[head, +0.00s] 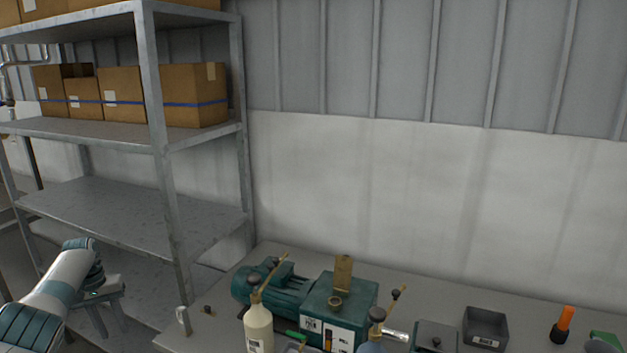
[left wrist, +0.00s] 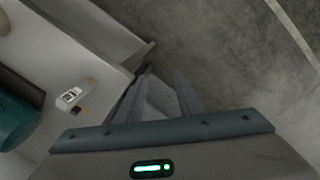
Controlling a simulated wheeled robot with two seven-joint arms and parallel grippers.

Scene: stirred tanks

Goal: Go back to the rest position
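My left arm comes in from the lower left in the head view. Its gripper (head: 109,318) points down beside the left end of the workbench (head: 225,300), in front of the metal shelf. In the left wrist view the two fingers of the gripper (left wrist: 162,85) stand apart with nothing held between them. Bare floor (left wrist: 225,45) and a pale surface show behind the fingers. My right gripper is not in view.
On the bench stand a green motor and pump unit (head: 338,302), a cream bottle (head: 258,328), a grey bin (head: 485,327) and an orange-handled tool (head: 564,322). A metal shelf (head: 165,150) with cardboard boxes (head: 195,95) rises behind my left arm.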

